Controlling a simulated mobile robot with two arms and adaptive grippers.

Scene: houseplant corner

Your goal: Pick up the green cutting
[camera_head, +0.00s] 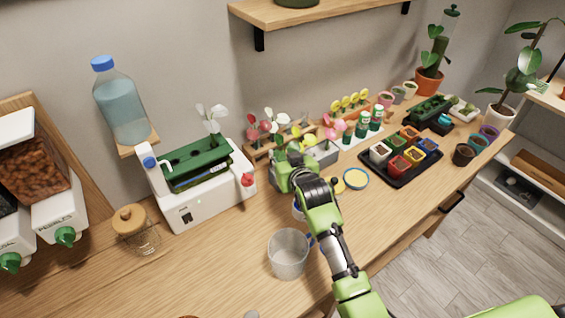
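My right gripper (285,165) is above the middle of the wooden table, in front of a wooden rack (258,152) that holds red and pale cuttings (262,128). The arm and hand hide the fingertips, so I cannot tell whether it is open or holds something. No green cutting can be made out with certainty; part of the rack is hidden behind the gripper. Yellow cuttings (350,101) and pink cuttings (331,125) stand to the right of it. My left gripper is not in view.
A white machine with a green tray (205,195) stands left of the gripper. A clear cup (288,254) is beside my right arm. A black tray of coloured pots (400,178) is to the right.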

